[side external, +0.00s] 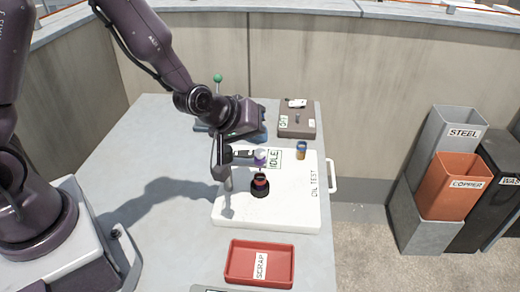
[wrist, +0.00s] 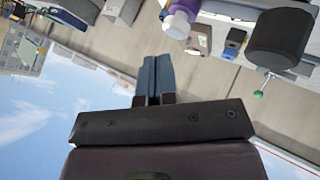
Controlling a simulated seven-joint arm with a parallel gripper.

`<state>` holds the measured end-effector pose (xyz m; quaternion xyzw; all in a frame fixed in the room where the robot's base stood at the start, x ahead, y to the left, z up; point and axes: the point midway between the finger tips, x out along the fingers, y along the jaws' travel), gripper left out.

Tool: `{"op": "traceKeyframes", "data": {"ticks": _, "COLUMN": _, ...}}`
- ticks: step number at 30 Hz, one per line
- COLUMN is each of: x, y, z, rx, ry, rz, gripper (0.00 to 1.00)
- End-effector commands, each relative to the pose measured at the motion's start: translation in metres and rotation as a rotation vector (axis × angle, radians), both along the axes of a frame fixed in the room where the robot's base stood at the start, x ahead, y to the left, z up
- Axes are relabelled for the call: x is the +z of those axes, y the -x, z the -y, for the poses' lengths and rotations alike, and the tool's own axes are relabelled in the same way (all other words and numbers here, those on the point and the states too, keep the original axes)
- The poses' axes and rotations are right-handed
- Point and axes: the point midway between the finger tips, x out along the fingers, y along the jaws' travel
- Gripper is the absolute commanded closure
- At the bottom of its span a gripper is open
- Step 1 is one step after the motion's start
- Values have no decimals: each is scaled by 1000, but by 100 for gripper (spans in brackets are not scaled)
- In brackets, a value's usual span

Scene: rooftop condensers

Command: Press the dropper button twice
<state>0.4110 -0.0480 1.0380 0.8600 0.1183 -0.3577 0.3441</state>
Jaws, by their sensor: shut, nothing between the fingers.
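The dropper button (side external: 261,153) is a pale lilac cap on a purple body, held above the white OIL TEST board. A dark cup (side external: 260,187) with a red band stands below the dropper. A sign (side external: 275,160) behind reads IDLE.
A blue-capped amber vial (side external: 301,150) stands at the board's back right. A brown box (side external: 297,122) and a green-knobbed lever (side external: 218,78) are behind. A red SCRAP tray (side external: 232,272) is in front. Bins (side external: 462,172) stand off the table at right.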

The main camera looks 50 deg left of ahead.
Motion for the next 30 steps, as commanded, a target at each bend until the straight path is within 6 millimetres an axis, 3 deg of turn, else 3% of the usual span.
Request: {"op": "traceKeyframes", "data": {"ticks": 30, "x": -9, "y": 0, "z": 0, "rx": 0, "ry": 0, "rz": 0, "gripper": 100}}
